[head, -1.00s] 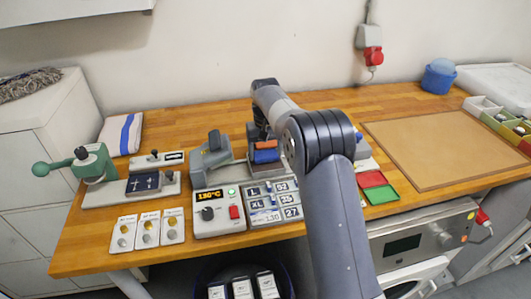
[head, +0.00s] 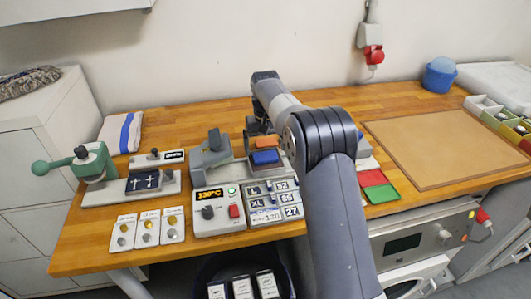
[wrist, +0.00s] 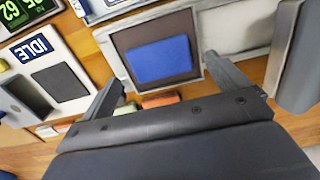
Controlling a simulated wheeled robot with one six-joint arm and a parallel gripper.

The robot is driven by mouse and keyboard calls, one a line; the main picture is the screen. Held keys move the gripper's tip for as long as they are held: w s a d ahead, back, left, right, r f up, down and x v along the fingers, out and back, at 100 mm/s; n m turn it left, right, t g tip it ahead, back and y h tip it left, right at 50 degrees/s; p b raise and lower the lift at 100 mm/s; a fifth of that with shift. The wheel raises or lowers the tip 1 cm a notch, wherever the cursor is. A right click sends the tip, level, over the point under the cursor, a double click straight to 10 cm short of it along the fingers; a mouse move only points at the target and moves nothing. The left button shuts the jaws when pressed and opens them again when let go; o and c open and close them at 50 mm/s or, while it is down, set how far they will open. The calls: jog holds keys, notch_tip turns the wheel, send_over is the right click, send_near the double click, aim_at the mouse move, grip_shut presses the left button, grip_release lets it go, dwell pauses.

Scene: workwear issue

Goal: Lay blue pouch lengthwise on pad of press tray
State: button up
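The blue pouch (wrist: 163,61) lies flat on the dark pad (wrist: 122,36) of a pale-framed tray. It sits inside the pad's edges, with dark margin around it and a slight tilt at most. It also shows in the head view (head: 265,157), left of my arm. My gripper (wrist: 166,76) is open in the wrist view, one finger to each side of the pouch's near edge, apart from it and holding nothing. In the head view my gripper is mostly hidden by my arm.
An orange pouch (head: 267,142) lies just behind the tray. A green item (wrist: 125,108) is beside it in the wrist view. A grey lever press (head: 212,155) and a 130°C control box (head: 217,211) stand left. The brown mat (head: 445,145) is clear.

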aim_at(266, 156)
notch_tip(266, 156, up, 9)
jog(key=shift+s+r, duration=0.15)
jog(key=shift+r, duration=0.05)
dwell(0.3)
notch_tip(266, 156, down, 12)
jog(key=shift+r, duration=1.8)
